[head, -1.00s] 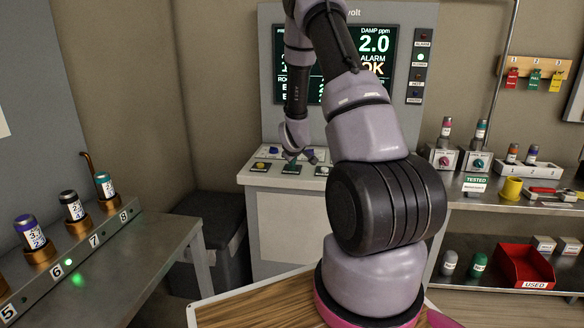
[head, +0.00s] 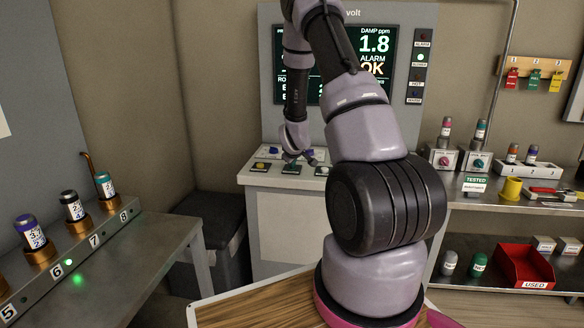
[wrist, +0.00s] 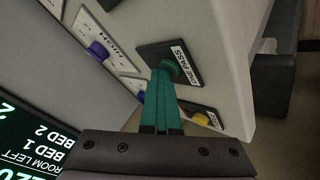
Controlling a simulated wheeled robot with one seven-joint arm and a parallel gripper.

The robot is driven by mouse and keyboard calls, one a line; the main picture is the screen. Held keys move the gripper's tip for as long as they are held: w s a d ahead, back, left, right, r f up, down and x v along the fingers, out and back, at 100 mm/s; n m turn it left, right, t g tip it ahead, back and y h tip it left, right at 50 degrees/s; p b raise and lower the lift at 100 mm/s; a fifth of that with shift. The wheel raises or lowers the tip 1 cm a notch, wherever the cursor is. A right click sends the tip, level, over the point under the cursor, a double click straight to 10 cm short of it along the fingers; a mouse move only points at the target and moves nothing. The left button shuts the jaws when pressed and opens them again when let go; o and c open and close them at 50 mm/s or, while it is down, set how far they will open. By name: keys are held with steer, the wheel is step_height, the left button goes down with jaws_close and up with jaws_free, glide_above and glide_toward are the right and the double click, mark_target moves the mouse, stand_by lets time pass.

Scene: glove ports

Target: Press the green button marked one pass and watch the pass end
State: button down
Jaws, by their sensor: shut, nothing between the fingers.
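The green button (wrist: 172,69) sits on a dark plate marked ONE PASS (wrist: 184,66) on the console's sloped panel. My gripper (wrist: 161,77) is shut and empty, with its teal fingertips at the button, overlapping part of it. Whether they press it down I cannot tell. In the head view my gripper (head: 291,161) points down at the panel's middle plate (head: 291,169) and hides the button. The screen (head: 375,50) reads DAMP ppm 1.8 and ALARM OK; my arm covers its middle.
A yellow button (wrist: 200,119) and a blue-purple knob (wrist: 97,51) flank the plate. A lamp strip (head: 419,66) right of the screen has one lamp lit. A bench with numbered sockets (head: 96,255) is at left, a shelf (head: 520,199) at right.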

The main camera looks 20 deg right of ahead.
mark_target(293, 170)
steer(key=shift+s+f, duration=0.15)
steer(key=shift+s+r, duration=0.1)
steer(key=shift+r, duration=3.25)
